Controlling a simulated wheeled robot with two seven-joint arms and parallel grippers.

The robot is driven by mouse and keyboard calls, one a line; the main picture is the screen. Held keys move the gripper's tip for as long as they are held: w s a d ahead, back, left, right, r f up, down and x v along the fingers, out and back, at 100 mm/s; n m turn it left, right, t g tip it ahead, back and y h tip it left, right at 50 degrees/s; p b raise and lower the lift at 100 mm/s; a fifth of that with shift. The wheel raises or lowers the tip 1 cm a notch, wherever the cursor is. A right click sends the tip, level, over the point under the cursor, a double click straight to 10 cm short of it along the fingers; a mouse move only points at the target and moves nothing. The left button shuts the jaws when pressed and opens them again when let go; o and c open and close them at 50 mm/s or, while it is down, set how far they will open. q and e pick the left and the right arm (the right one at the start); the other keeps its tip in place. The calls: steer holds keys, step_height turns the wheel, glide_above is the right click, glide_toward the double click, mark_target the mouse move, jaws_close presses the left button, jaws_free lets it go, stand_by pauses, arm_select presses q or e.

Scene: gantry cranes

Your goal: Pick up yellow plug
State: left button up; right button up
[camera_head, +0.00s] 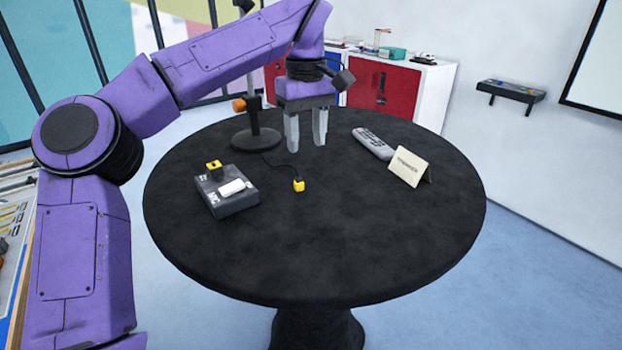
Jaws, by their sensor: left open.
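A small yellow plug (299,186) lies on the round black table (350,250), left of its middle, with a thin dark cable running from it toward the back. My left gripper (306,147) is open and empty, its two grey fingers pointing down. It appears above and behind the plug in the picture, apart from it. A dark grey box (235,203) with a yellow part (214,168) and a white piece (232,188) on top sits to the left of the plug. My right gripper is not in view.
A dark stand (256,137) rises behind the plug, close to my gripper. A grey remote (372,144) and a folded beige card (408,167) lie at the right.

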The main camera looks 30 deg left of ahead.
mark_target(298, 178)
arm_select(q)
steer(key=s+f, duration=0.2)
steer(key=f, duration=0.1)
steer(key=shift+s+a+f, duration=0.15)
steer(key=shift+s+a, duration=0.05)
steer(key=f, duration=0.1)
steer(key=w+f, duration=0.1)
steer(key=f, duration=0.3)
steer(key=shift+w+a+f, duration=0.2)
steer(key=shift+a, duration=0.15)
steer(key=shift+s+r, duration=0.1)
steer(key=shift+s, duration=0.25)
steer(key=shift+c, duration=1.2)
jaws_close()
